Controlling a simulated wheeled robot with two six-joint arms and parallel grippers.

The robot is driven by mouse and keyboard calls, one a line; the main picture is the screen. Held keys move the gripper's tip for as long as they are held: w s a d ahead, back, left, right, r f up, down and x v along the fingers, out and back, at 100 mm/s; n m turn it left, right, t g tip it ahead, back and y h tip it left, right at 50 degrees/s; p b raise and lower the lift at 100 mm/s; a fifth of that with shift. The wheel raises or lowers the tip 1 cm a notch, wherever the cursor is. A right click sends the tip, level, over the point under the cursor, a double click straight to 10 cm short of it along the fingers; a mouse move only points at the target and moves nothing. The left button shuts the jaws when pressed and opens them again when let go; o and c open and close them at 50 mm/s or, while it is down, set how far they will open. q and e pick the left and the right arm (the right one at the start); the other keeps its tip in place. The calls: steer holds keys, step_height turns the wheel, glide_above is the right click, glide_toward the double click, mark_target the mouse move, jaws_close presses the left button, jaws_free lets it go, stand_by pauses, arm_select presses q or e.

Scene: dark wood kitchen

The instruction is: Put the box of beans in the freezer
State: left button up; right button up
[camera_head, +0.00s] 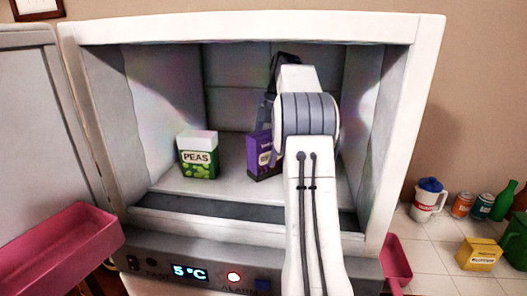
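A purple box (257,158) with a pale label is inside the open white freezer (250,27), right of its middle. It may be the box of beans, but its label is too small to read surely. My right arm reaches into the freezer from below and hides the box's right side. The dark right gripper (275,85) is just above and behind the box, mostly hidden by my wrist. I cannot tell whether its fingers touch or hold the box. My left gripper is out of view.
A green and white peas box (198,156) stands left of the purple box. The freezer door (45,130) is open at left, with a pink bin (60,248). The right counter holds a yellow box (480,253), a jug (428,200), cans and bottles.

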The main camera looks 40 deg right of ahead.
steer(key=shift+d+r, duration=0.1)
steer(key=shift+r, duration=0.25)
steer(key=d+p, duration=0.1)
steer(key=d, duration=0.1)
steer(key=d+r+p, duration=0.1)
steer(key=d, duration=0.2)
steer(key=shift+s+d, duration=0.15)
steer(key=d+p, duration=0.3)
steer(key=p, duration=0.1)
steer(key=d+p, duration=0.2)
steer(key=shift+s+d+r, duration=0.15)
steer(key=shift+s+d, duration=0.1)
steer(key=shift+d, duration=0.05)
steer(key=shift+d+p, duration=0.45)
steer(key=shift+p, duration=0.25)
steer(key=shift+d+f, duration=0.15)
steer(key=shift+f, duration=0.1)
steer(key=shift+f, duration=0.1)
